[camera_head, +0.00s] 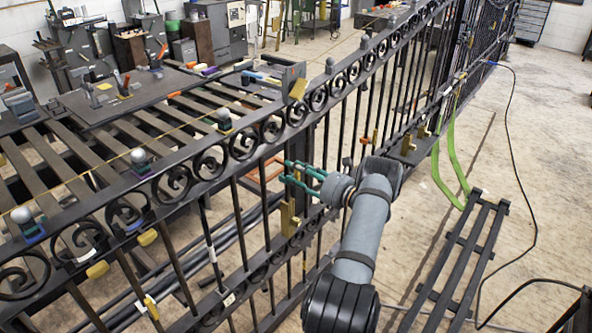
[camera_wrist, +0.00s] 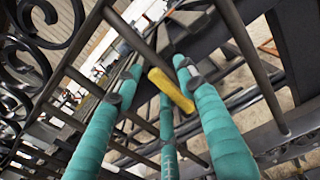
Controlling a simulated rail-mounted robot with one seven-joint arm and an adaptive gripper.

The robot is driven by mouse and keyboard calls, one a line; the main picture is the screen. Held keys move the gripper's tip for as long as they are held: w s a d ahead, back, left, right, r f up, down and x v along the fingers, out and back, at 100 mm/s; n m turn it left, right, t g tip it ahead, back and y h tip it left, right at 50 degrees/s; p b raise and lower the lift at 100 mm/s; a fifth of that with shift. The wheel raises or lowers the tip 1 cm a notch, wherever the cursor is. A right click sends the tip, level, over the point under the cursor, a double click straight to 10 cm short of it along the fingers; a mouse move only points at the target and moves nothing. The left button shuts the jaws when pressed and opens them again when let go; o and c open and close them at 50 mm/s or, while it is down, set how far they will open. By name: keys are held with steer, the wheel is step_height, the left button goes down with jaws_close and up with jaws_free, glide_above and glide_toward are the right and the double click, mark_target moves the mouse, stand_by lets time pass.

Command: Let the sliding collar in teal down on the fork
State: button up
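My gripper (camera_head: 286,171) has several teal-wrapped fingers and reaches the near face of the black scroll gate (camera_head: 262,132), at its middle posts. In the wrist view, the gripper (camera_wrist: 155,68) is open, with its fingers spread apart. A yellow bar-shaped piece (camera_wrist: 172,90) shows between the fingers, slanting across the view. I cannot tell whether any finger touches it. A brass-coloured plate (camera_head: 289,217) is on the gate just below the fingers in the head view. I cannot make out a teal collar or the fork with certainty; the teal fingers may hide them.
Gate bars and scrolls stand close around my gripper. A dark workbench (camera_head: 140,88) with tools is behind the gate. A black slatted rack (camera_head: 455,262) with green straps (camera_head: 452,160) lies at the right. A black cable (camera_head: 512,150) crosses the otherwise mostly clear floor.

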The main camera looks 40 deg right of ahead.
steer(key=shift+w, duration=0.1)
steer(key=shift+c, duration=0.9)
steer(key=c, duration=0.8)
jaws_close()
